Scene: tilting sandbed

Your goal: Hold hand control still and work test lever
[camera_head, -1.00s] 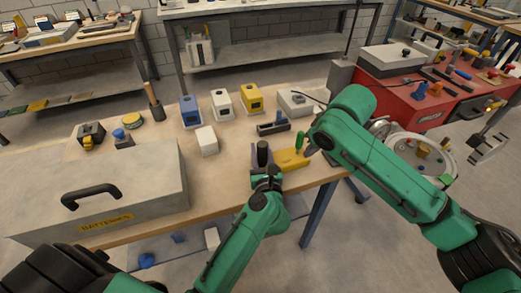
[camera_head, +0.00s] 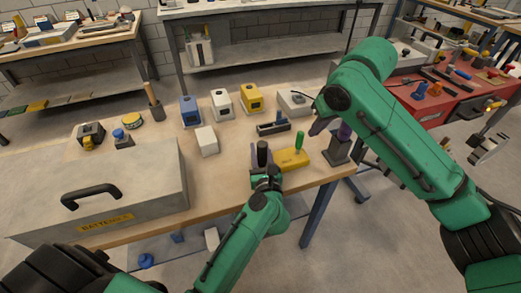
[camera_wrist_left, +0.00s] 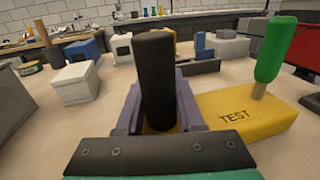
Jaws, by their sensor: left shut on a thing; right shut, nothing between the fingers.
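The hand control is a black upright cylinder (camera_head: 262,154), also large in the left wrist view (camera_wrist_left: 155,75). My left gripper (camera_head: 259,163) is shut on it, one purple finger on each side. To its right is a yellow block (camera_head: 289,160) marked TEST in the left wrist view (camera_wrist_left: 240,118). The test lever, with a green handle (camera_head: 300,140), rises from the block; in the left wrist view its handle (camera_wrist_left: 274,50) leans slightly right. My right gripper (camera_head: 318,127) is shut and empty, above the table and apart from the lever, partly hidden by my right arm.
A dark grey block (camera_head: 338,153) stands at the table's right end, close under my right arm. A large grey case (camera_head: 130,185) fills the left. A red cabinet (camera_head: 430,105) stands right.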

